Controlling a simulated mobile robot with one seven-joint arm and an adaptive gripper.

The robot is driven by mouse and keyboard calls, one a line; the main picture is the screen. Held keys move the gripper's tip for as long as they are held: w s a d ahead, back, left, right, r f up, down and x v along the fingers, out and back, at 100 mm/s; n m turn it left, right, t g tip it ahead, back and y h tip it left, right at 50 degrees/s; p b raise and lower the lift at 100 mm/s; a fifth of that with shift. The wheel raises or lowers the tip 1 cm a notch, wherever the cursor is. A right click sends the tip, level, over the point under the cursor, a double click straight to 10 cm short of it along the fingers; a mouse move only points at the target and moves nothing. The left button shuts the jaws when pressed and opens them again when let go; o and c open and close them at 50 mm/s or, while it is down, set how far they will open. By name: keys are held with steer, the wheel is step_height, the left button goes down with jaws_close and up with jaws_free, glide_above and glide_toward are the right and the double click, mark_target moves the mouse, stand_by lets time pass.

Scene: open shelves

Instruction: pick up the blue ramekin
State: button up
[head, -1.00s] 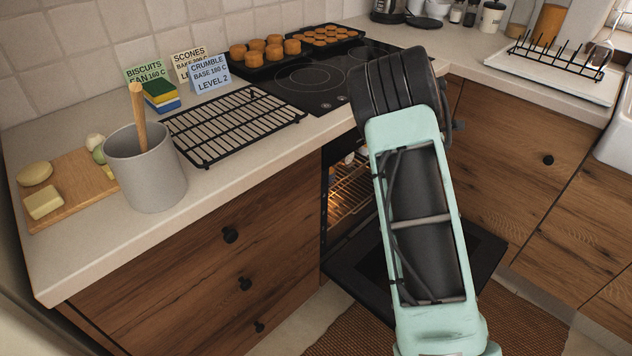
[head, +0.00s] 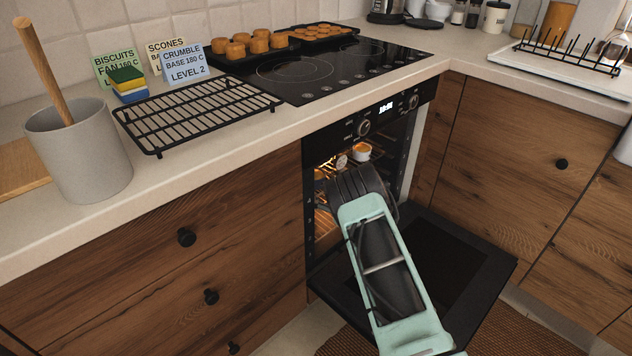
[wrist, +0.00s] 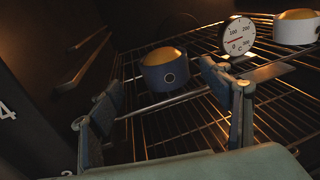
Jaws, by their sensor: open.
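The blue ramekin (wrist: 166,72) stands on a wire rack inside the lit oven in the wrist view, with a golden-brown filling and a round mark on its front. My gripper (wrist: 172,105) is open, its two fingers in front of the ramekin, one to the left and one to the right. The ramekin shows beyond the fingertips and is not held.
An oven thermometer (wrist: 237,35) stands right of the ramekin, and a white ramekin (wrist: 296,27) is farther right. The oven's side wall is close on the left. The lowered oven door (head: 455,265) lies below my arm. A cooling rack (head: 195,115) lies on the counter.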

steer(key=shift+d+b+x, duration=0.25)
steer(key=shift+b+x, duration=0.85)
steer(key=shift+x, duration=2.1)
steer(key=shift+w+r, duration=0.15)
steer(key=shift+c, duration=0.6)
steer(key=c, duration=1.2)
